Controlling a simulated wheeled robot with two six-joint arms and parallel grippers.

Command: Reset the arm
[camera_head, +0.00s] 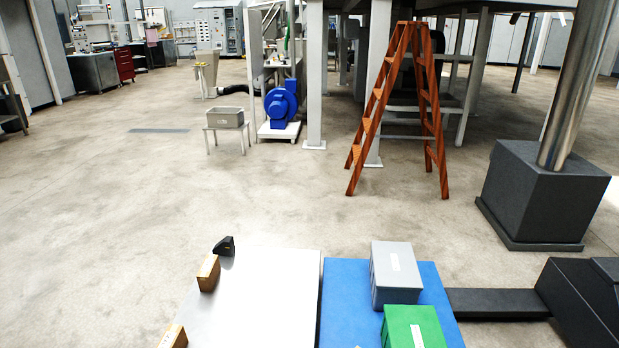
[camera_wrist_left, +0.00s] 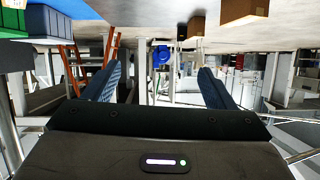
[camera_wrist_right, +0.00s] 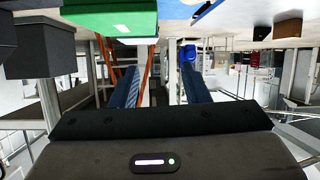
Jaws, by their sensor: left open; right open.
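My left gripper (camera_wrist_left: 158,88) shows in the left wrist view with its two blue-padded fingers wide apart and nothing between them. My right gripper (camera_wrist_right: 158,90) shows in the right wrist view, also with its fingers apart and empty. Neither gripper shows in the head view. Both wrist views look upside down, with the table underside or top at the upper edge. No held object is visible in either gripper.
A metal table (camera_head: 262,300) holds brown blocks (camera_head: 208,273) along its left edge and a small black object (camera_head: 224,246). A blue surface (camera_head: 345,300) beside it carries a grey box (camera_head: 396,273) and a green box (camera_head: 412,328). An orange ladder (camera_head: 428,110) stands beyond open floor.

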